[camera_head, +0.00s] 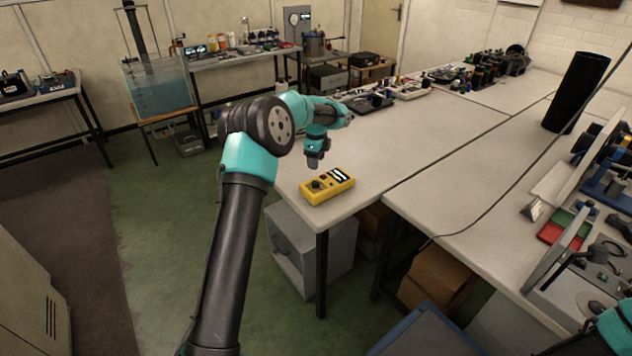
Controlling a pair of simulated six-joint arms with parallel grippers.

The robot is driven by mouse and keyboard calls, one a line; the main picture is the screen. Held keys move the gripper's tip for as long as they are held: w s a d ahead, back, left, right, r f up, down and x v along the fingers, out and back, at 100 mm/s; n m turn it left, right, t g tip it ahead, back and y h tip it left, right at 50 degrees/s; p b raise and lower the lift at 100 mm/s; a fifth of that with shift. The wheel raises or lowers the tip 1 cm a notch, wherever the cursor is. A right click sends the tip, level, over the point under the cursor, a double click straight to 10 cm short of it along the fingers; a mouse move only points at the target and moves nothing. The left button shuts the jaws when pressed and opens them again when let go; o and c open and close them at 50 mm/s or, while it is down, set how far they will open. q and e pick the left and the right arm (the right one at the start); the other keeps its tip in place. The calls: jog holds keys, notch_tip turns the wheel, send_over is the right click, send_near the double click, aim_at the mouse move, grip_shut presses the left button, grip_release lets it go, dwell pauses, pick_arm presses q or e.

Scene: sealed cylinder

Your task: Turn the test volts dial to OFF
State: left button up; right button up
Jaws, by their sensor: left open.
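A yellow tester box (328,188) lies on the near left corner of the white table. It has a black dial (316,184) on its left part and a dark-and-white label area on its right part. The dial's setting is too small to read. My left gripper (314,163) points down, open, just above and behind the box, apart from the dial as far as I can tell. A teal part of my right arm shows at the bottom right corner; its gripper is out of the picture.
The white table (420,150) is clear around the box. Dark instruments (370,102) line its back edge. A thin cable crosses the table. Cardboard boxes (438,276) sit below.

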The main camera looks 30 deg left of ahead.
aim_at(316, 182)
pick_arm(q)
notch_tip(316, 182, down, 10)
jog(key=shift+r, duration=0.15)
jog(key=shift+c, duration=0.3)
jog(key=c, duration=0.9)
